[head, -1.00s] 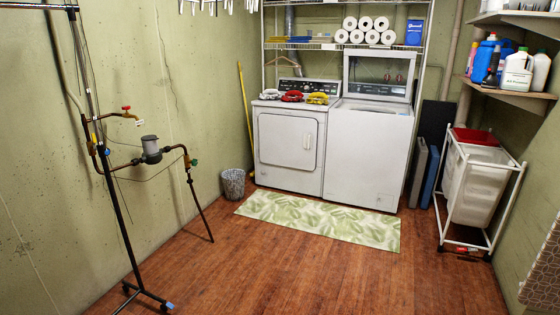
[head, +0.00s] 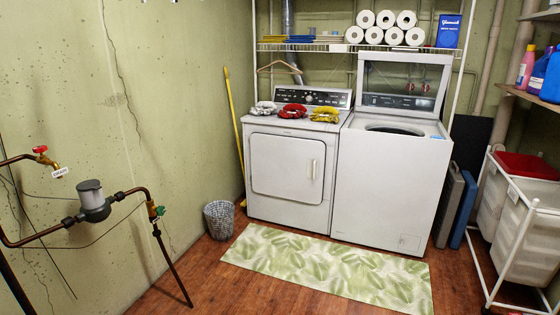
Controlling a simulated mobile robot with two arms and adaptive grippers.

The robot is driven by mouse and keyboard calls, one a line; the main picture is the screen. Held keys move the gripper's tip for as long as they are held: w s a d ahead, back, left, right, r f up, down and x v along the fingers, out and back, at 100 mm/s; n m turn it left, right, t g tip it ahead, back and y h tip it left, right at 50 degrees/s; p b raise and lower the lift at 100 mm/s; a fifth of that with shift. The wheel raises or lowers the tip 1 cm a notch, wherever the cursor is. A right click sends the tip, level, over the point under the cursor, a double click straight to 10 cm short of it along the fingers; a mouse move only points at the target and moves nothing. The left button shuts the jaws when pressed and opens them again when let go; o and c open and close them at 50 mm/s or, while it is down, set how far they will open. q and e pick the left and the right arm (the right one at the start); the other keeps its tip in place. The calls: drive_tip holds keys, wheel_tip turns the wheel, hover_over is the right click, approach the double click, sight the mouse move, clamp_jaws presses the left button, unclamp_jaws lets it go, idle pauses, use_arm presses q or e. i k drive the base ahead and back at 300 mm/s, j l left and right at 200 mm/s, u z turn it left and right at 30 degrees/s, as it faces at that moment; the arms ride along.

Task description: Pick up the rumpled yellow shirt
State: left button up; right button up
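The rumpled yellow shirt (head: 325,115) lies in a small heap on top of the white dryer (head: 286,180), at the right end of its top. A red rumpled cloth (head: 293,111) lies just left of it, and a white-grey one (head: 264,108) lies further left. All three are in front of the dryer's dark control panel. Neither of my grippers shows in the head view, so their state is hidden.
The washer (head: 390,185) stands right of the dryer with its lid up. A leaf-pattern mat (head: 330,268) lies on the floor before both. A wire basket (head: 219,219) and yellow pole (head: 233,125) are left; pipes (head: 95,205) jut from the left wall. A hamper cart (head: 525,225) stands right.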

sight(324, 114)
drive_tip(key=i, duration=1.95)
